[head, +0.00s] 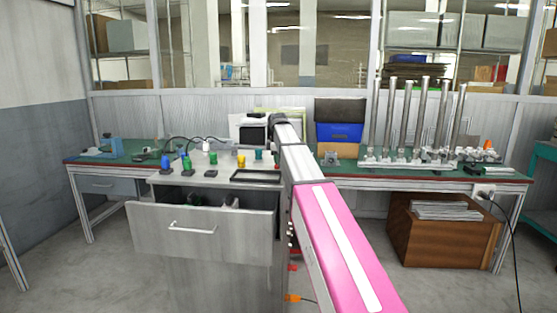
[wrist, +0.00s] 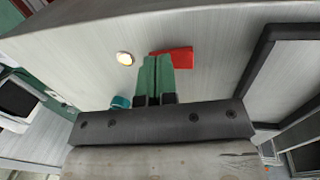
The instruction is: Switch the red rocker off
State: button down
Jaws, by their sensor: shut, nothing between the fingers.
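The red rocker (wrist: 181,57) shows in the wrist view as a flat red piece on a pale grey surface. It lies just right of my fingertips and is partly covered by them. I cannot tell whether the fingers touch it or which way it is tipped. My gripper (wrist: 157,60) has green fingers pressed together, with nothing between them. In the head view my arm reaches over the grey cabinet (head: 200,220), and neither the gripper nor the rocker can be made out there.
A black-edged tray (head: 257,176) lies on the cabinet top. The cabinet's drawer (head: 200,232) stands open. Colored pieces, including a yellow one (head: 241,161), stand nearby.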

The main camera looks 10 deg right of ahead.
jog(key=shift+f, duration=0.25)
jog(key=shift+s+a, duration=0.2)
jog(key=shift+s, duration=0.55)
jog(key=shift+r, duration=0.1)
jog(key=shift+r, duration=0.1)
jog(key=shift+w+r, duration=0.1)
jog(key=shift+r, duration=0.1)
notch_tip(320, 180, up, 13)
jog(key=s, duration=0.2)
jog(key=shift+s+a+r, duration=0.15)
jog(key=shift+s+a, duration=0.1)
jog(key=shift+a, duration=0.1)
